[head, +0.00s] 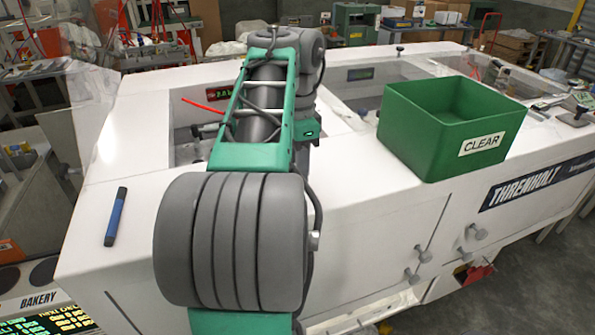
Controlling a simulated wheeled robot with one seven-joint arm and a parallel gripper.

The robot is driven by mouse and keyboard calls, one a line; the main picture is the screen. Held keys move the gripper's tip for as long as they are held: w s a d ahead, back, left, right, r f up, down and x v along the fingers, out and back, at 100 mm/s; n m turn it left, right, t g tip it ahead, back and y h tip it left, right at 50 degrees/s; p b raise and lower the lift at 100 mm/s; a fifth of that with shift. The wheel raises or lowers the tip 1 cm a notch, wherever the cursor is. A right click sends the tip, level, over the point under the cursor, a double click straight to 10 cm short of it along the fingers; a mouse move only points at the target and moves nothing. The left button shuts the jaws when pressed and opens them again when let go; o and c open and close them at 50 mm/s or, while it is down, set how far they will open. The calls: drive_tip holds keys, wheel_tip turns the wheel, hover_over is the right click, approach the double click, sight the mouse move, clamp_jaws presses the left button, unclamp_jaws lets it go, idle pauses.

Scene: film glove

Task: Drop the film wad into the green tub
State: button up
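The green tub (420,130) stands on the right part of the white machine top, with a white label reading CLEAR (482,143) on its front. It is open at the top, and the inner walls that I can see are bare; its floor is hidden. I cannot make out the film wad. My own arm rises through the middle of the picture and covers much of the recess in the machine top behind it. My gripper is hidden behind the arm, so I cannot see its fingers or whether it holds anything.
A blue marker (115,217) lies on the machine's left top. Sheer clear film (92,100) hangs at the upper left. A red rod (203,106) and a lit red display (202,92) show by the left recess. A second recess (362,90) lies left of the tub.

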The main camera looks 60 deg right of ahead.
clamp_jaws()
drive_tip(key=shift+r, duration=0.15)
